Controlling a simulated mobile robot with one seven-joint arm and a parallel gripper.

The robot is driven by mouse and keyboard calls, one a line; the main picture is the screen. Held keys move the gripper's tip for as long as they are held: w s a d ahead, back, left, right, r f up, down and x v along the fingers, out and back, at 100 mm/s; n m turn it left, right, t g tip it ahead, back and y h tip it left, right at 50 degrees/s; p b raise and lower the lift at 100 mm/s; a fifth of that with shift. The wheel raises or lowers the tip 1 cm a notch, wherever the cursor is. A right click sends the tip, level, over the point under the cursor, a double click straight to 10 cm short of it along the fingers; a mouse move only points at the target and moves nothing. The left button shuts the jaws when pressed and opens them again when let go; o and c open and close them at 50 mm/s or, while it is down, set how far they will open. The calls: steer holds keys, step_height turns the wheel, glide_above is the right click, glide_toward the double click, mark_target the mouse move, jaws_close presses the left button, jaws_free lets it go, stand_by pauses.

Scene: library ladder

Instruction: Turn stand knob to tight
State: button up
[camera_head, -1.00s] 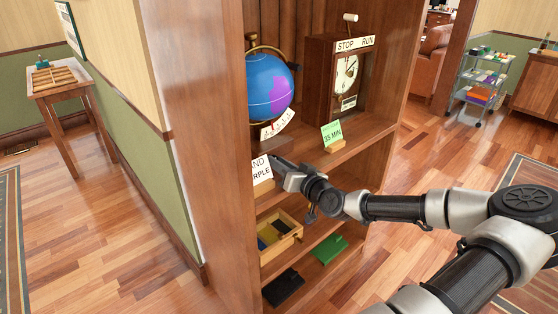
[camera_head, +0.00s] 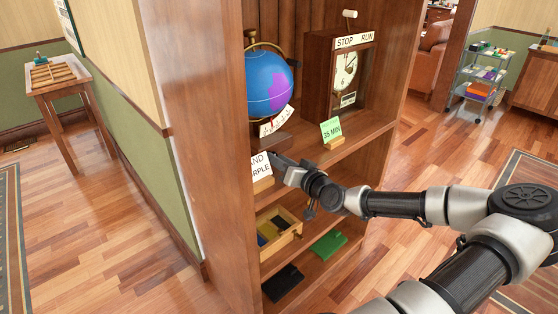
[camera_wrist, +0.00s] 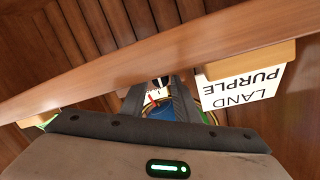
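The blue globe (camera_head: 268,84) with a purple patch sits on its stand on the bookcase shelf. A white dial card with red marks (camera_head: 277,121) is at the foot of the stand. My gripper (camera_head: 279,163) is at the shelf's front edge, below the dial card and beside the "LAND PURPLE" card. In the wrist view, the two dark fingers (camera_wrist: 160,88) stand apart, with the blue globe (camera_wrist: 162,112) visible between them. A small dark part with white around it shows near the fingertips; I cannot tell whether it is the stand knob or whether they touch it.
The "LAND PURPLE" card (camera_wrist: 243,78) is close to the fingers. A green "35 MIN" card (camera_head: 331,130) and a clock box (camera_head: 338,85) stand to the right. A wooden tray (camera_head: 281,232) is on the shelf below. The bookcase side panel (camera_head: 205,150) is at the left.

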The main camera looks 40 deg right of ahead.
steer(key=s+r+p, duration=0.1)
steer(key=s+r, duration=0.1)
steer(key=s, duration=1.5)
steer(key=shift+a+r, duration=0.15)
steer(key=shift+a, duration=0.3)
steer(key=shift+s, duration=0.1)
